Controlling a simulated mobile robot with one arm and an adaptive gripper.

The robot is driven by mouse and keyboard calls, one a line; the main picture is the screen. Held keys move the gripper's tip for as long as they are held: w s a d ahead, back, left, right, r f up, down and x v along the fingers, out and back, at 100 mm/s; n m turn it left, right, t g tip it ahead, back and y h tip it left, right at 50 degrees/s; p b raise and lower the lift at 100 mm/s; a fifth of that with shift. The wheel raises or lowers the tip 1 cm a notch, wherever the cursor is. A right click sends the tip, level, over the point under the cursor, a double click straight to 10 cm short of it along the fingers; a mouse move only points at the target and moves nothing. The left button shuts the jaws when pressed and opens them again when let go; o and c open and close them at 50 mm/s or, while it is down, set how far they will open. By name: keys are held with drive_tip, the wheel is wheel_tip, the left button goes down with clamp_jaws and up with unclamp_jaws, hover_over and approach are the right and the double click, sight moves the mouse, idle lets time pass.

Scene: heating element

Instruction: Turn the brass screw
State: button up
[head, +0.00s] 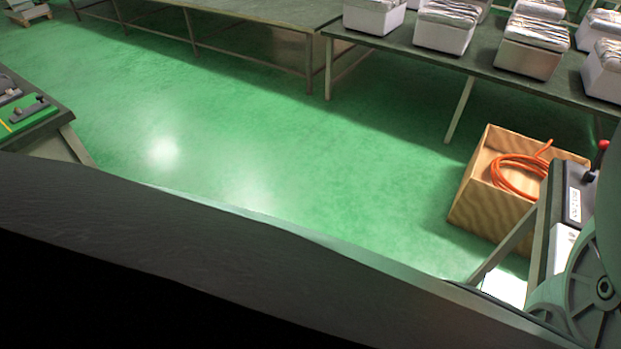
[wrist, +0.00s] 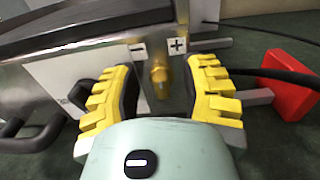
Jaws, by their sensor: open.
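The brass screw (wrist: 160,77) shows in the wrist view on the side of a metal device, between a minus label (wrist: 139,50) and a plus label (wrist: 178,46). My gripper (wrist: 165,85) is open, with its yellow ridged fingers on the left and right of the screw. The fingers look apart from the screw; how far it lies beyond the fingertips I cannot tell. The screw and my gripper do not show in the head view.
In the wrist view, a red block (wrist: 289,84) and a black cable (wrist: 275,76) lie right of the fingers, and a black knob (wrist: 80,94) is at left. In the head view, a cardboard box (head: 487,208) holds an orange hose (head: 517,178). The green floor (head: 240,150) is clear.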

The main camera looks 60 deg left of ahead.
drive_tip(key=shift+d, duration=0.15)
drive_tip(key=c, duration=0.6)
clamp_jaws()
